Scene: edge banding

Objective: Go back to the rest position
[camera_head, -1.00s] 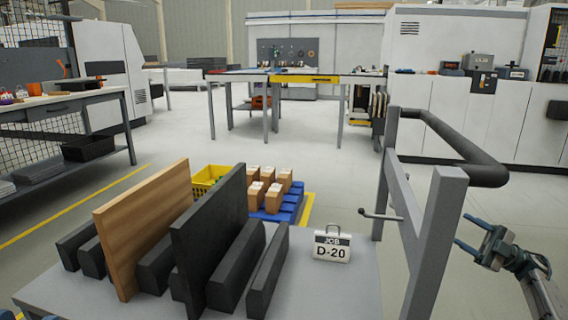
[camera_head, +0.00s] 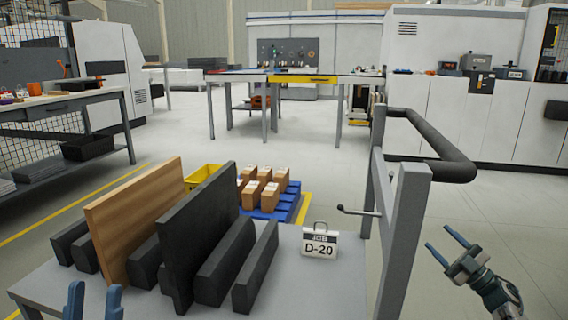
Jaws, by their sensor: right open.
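My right gripper (camera_head: 447,246) is at the lower right, its two blue fingers apart, empty, over the open floor right of the cart. The blue fingertips of my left gripper (camera_head: 95,288) rise from the bottom edge at the left, apart with nothing visible between them, in front of the cart top; the rest of it is out of frame. A wood-coloured panel (camera_head: 136,220) and a dark panel (camera_head: 198,240) stand upright between dark padded bars on the grey cart (camera_head: 335,282). Neither gripper appears to touch them.
A JOB D-20 sign (camera_head: 320,244) stands on the cart. The cart's frame and dark handle (camera_head: 440,160) rise close to my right gripper. A blue pallet with boxes (camera_head: 283,207) and a yellow crate (camera_head: 201,175) are beyond the cart. Floor at the right is clear.

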